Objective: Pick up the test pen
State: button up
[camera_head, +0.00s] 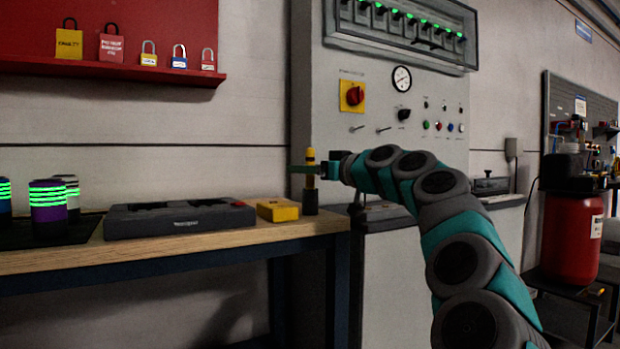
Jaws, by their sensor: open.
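The test pen (310,156), yellow with a dark band, stands upright in a small dark cylindrical holder (310,203) at the right end of the wooden workbench. My gripper (307,169) reaches in from the right at the pen's height and is open. A teal finger shows across the pen's middle and sticks out past its left side. The pen seems to lie between the fingers. I cannot tell whether either finger touches it. The far finger is hidden.
Left of the holder on the workbench (215,239) are a yellow box (278,209), a dark flat case (180,218) and several green-striped cylinders (48,200). A grey control cabinet (330,120) stands close behind the pen. A red tank (572,240) stands at right.

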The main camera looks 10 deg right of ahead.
jog(key=shift+x, duration=1.05)
jog(key=shift+c, duration=0.3)
grip_shut()
